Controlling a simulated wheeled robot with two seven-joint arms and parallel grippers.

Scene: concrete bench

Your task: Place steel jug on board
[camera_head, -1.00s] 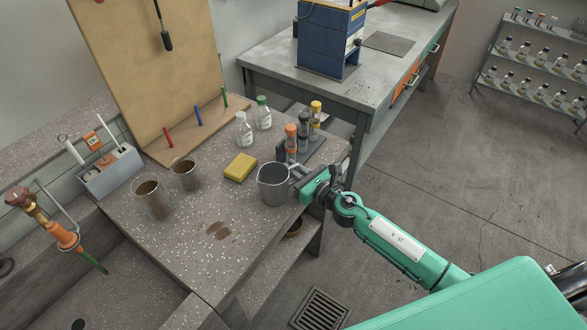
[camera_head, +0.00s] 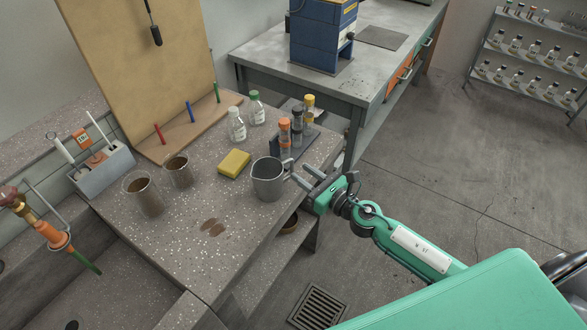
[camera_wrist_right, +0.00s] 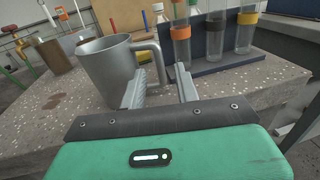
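The steel jug (camera_head: 268,183) stands upright on the speckled bench near its right edge; its handle points toward my right gripper. My right gripper (camera_head: 303,181) is open, its two fingers pointing at the handle. In the right wrist view the jug (camera_wrist_right: 104,70) is at left, with the open fingers (camera_wrist_right: 161,90) close by its handle. Whether the fingers touch the handle I cannot tell. The wooden board (camera_head: 140,65) leans at the back left, with a ledge (camera_head: 175,137) holding red, blue and green pegs. My left gripper is out of view.
Two brown-tinted beakers (camera_head: 145,198), (camera_head: 178,172) and a yellow sponge (camera_head: 234,163) stand between jug and board. White bottles (camera_head: 236,125) stand behind. A rack of tubes (camera_head: 300,138) is close behind the handle. A brown stain (camera_head: 212,228) marks clear bench at the front.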

